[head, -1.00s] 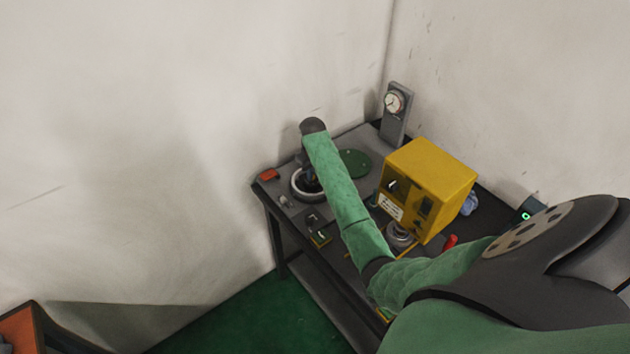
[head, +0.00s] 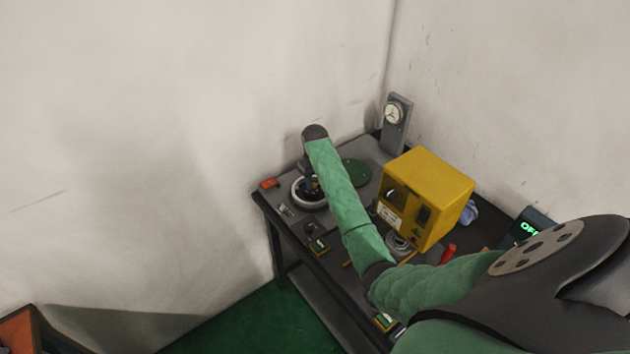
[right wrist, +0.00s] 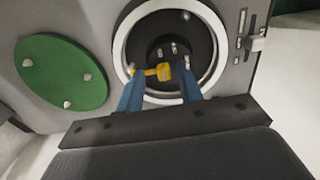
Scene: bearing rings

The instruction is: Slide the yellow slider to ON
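In the right wrist view a yellow piece with a small block-like end (right wrist: 158,72), which looks like the slider, sits in the dark recess inside a white ring (right wrist: 121,50). My right gripper (right wrist: 160,70) reaches into the ring, its two blue fingers spread apart on either side of the yellow piece. The left fingertip is close to it; I cannot tell whether they touch. In the head view the right gripper (head: 310,185) points down into the ring (head: 296,197), partly hidden by my forearm. No ON or OFF marking is readable beside the slider. My left gripper is not in view.
A green disc (head: 356,172) lies beside the ring. A yellow box (head: 435,185) stands to the right, with a gauge post (head: 396,125) behind. A display (head: 530,227) at the right shows green letters, apparently OFF. Small switches (head: 311,228) line the table's front edge.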

